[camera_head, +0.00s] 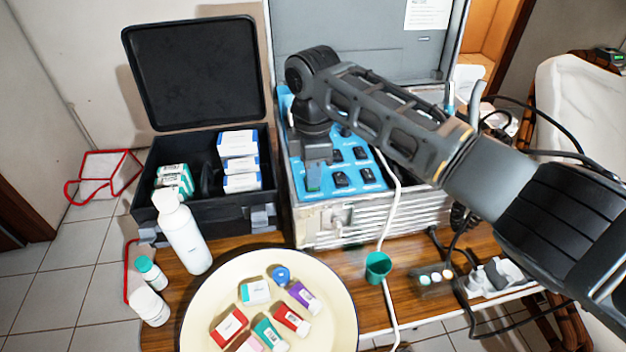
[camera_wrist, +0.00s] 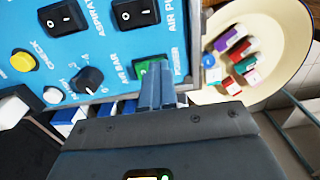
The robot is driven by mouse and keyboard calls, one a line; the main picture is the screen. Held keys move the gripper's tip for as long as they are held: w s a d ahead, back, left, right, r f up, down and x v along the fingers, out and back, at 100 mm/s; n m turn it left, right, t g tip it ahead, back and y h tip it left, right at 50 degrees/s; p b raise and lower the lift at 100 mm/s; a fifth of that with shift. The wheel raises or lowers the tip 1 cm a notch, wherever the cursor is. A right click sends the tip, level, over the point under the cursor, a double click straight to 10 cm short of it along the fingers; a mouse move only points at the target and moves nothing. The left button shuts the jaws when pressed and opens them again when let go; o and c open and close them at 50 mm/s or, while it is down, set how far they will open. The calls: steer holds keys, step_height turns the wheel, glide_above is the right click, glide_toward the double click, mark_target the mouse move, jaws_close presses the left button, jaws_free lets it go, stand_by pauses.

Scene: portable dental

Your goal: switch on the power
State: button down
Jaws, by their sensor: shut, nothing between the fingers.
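The dental unit's blue control panel (camera_head: 345,195) sits in an open metal case. The green power switch (camera_wrist: 147,67) is at the panel's edge, with a label that seems to read POWER beside it. My gripper (camera_wrist: 156,76) is shut and empty, its fingertips right over the green switch and hiding part of it. I cannot tell whether they touch it. In the head view my gripper (camera_head: 314,180) points down at the panel's front left corner, and the switch is mostly hidden there.
Black rocker switches (camera_wrist: 134,12), a dark knob (camera_wrist: 89,79) and a yellow button (camera_wrist: 22,62) are close by on the panel. A black case (camera_head: 205,215) with boxes stands left. A cream round tray (camera_head: 205,300) is in front. A white hose (camera_head: 392,205) crosses the metal case's front.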

steer(key=shift+f, duration=0.3)
steer(key=shift+w+a+b, duration=0.15)
steer(key=shift+w+b, duration=0.2)
steer(key=shift+b, duration=0.1)
steer(key=shift+w+r, duration=0.2)
steer(key=shift+w, duration=0.1)
steer(key=shift+r, duration=0.15)
step_height(320, 180, up, 5)
steer(key=p, duration=0.4)
steer(key=shift+a, duration=0.15)
step_height(320, 180, up, 9)
steer(key=b, duration=0.2)
steer(key=shift+w, duration=0.1)
